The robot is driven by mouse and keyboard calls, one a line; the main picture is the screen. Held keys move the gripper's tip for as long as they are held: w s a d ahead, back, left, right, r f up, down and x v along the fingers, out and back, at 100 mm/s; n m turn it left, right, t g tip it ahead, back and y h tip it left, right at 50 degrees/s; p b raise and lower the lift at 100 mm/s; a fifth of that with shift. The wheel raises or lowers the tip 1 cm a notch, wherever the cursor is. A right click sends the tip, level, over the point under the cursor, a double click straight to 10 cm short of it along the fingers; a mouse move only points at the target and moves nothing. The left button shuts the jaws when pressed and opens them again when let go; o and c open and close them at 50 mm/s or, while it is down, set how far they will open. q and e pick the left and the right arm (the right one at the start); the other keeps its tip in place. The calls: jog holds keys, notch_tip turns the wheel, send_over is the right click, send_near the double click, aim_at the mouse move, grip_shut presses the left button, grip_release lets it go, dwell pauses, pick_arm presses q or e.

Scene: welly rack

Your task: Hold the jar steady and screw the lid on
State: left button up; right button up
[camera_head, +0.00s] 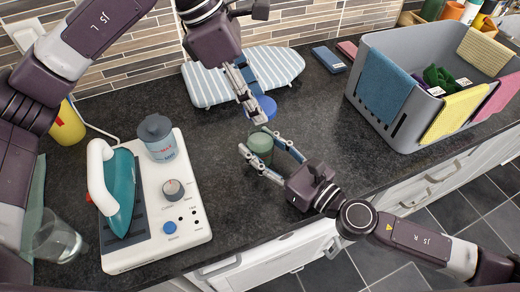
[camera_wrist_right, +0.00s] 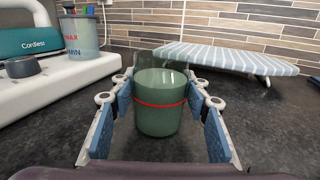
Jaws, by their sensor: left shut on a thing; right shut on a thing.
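The jar (camera_head: 260,145) is a greenish glass, upright on the dark worktop. In the right wrist view the jar (camera_wrist_right: 158,115) shows a red line around its middle and a clear, open top. My right gripper (camera_head: 259,153) is shut on the jar, with one finger on each side. A blue round lid (camera_head: 267,107) is at the fingertips of my left gripper (camera_head: 257,108), which is shut on it. The lid is beyond the jar in the head view, apart from its rim. The right wrist view shows neither the lid nor the left gripper.
A white ironing station (camera_head: 155,225) with a teal iron (camera_head: 121,193) and a cup (camera_head: 157,138) stands at left. A striped ironing board (camera_head: 205,84) lies behind. A grey basket (camera_head: 395,50) with cloths stands at right. A clear glass (camera_head: 58,240) is at lower left.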

grip_shut()
pick_arm(q)
jog(key=shift+f, duration=2.5)
jog(key=shift+f, duration=0.85)
jog(key=shift+f, duration=0.6)
